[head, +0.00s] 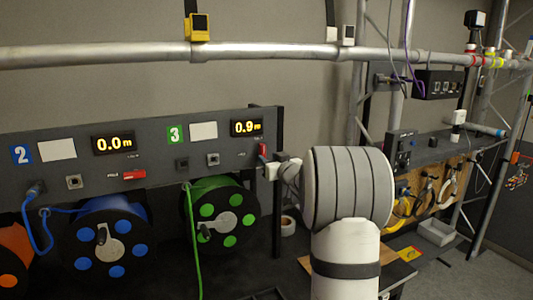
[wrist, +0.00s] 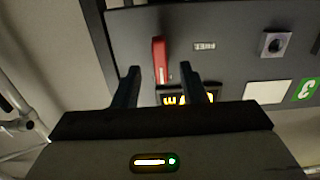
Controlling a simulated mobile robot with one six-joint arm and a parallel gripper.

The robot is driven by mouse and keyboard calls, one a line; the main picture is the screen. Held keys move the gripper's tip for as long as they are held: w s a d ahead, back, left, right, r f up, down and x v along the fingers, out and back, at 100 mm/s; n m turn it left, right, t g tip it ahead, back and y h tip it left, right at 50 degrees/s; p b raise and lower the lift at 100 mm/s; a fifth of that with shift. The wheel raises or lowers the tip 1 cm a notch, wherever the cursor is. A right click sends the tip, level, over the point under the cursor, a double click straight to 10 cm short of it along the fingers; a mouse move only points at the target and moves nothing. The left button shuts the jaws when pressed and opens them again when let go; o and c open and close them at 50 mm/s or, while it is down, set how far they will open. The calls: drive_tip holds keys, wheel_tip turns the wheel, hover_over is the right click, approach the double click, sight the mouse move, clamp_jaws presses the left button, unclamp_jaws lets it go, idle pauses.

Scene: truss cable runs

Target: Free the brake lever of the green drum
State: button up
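The green drum (head: 222,215) hangs under the panel section marked 3 (head: 175,134), with a green cable running down from it. Its red brake lever (head: 262,150) is at the right end of that panel and stands roughly upright. In the wrist view the red lever (wrist: 159,58) shows upright, between the lines of my two dark fingers. My gripper (wrist: 160,72) is open and its fingers straddle the lever's lower end in the picture. I cannot tell how much depth separates them, and no contact shows. In the head view my gripper (head: 275,171) is close to the lever, partly hidden by my wrist.
The blue drum (head: 103,240) has its own red lever (head: 134,174), lying flat. The panel (head: 75,150) carries displays reading 0.0m (head: 113,143) and 0.9m (head: 246,128). A metal truss tube (head: 120,54) crosses above.

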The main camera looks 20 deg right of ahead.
sight(264, 154)
drive_tip(key=shift+w+a+p, duration=0.1)
drive_tip(key=shift+w+p, duration=0.3)
drive_tip(key=shift+w, duration=1.3)
